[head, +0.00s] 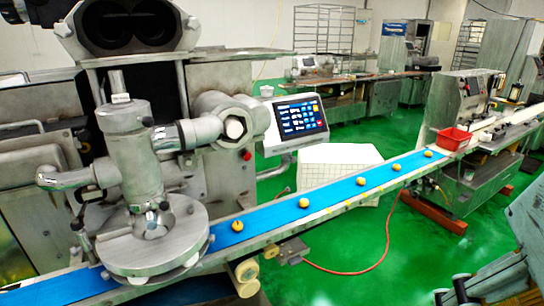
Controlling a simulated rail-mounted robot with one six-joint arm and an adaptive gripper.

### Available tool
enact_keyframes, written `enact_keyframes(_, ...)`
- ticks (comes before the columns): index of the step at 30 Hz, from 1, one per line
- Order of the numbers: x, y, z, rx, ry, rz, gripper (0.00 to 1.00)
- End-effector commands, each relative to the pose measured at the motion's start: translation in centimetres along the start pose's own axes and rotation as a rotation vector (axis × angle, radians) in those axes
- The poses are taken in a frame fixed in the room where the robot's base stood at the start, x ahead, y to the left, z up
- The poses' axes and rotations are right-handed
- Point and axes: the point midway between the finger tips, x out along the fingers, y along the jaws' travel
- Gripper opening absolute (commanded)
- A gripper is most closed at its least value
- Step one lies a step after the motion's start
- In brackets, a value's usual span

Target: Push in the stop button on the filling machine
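The filling machine (215,185) is the large steel machine on the left, with a thick upright cylinder and a round head over the belt. A small red button (247,155) sits on its side, just right of the round pipe joint and below left of the touch screen. It is the only red button I can make out on this machine, and its label is too small to read. I cannot tell whether it is pushed in. Nothing touches it. I cannot make out my gripper in this view.
A lit touch screen (300,117) juts out above the button. A blue conveyor belt (290,212) with several round dough pieces runs below it toward a red tray (453,138). A white crate (338,168) stands behind the belt. Grey metal parts crowd the lower right corner.

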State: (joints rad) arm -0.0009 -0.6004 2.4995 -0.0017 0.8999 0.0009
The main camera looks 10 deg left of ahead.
Motion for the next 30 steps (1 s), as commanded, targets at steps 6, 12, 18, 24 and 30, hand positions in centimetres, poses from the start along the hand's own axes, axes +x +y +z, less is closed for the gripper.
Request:
enact_keyframes(6, -0.01, 0.0, 0.0, 0.0, 0.0, 0.0, 0.2)
enact_keyframes(12, 0.0, 0.0, 0.0, 0.0, 0.0, 0.0, 0.02)
enact_keyframes(18, 0.0, 0.0, 0.0, 0.0, 0.0, 0.0, 0.0)
enact_keyframes(24, 0.0, 0.0, 0.0, 0.0, 0.0, 0.0, 0.0)
enact_keyframes(30, 0.0, 0.0, 0.0, 0.0, 0.0, 0.0, 0.0)
